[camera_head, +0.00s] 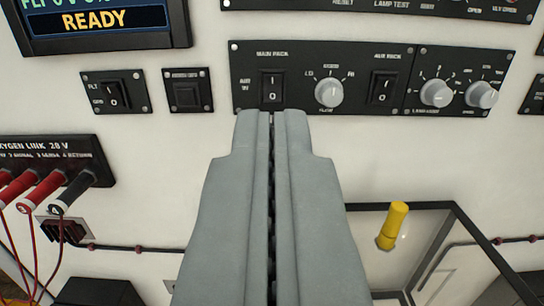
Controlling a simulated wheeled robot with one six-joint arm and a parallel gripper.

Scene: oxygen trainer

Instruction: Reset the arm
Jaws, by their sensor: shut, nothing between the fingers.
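My gripper (271,116) points forward at the panel wall, with its two grey fingers pressed together and nothing between them. Its tips appear just below the main pack rocker switch (272,87) on the black switch panel (305,97). I cannot tell whether the tips touch the panel. The fingers hide the lower middle of the wall.
The panel also has a flow knob (329,92), another rocker switch (381,90) and two knobs at right. A display (100,20) reads READY at upper left. Red and black plugs with cables (42,190) stick out at left. A yellow handle (393,225) stands out at lower right.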

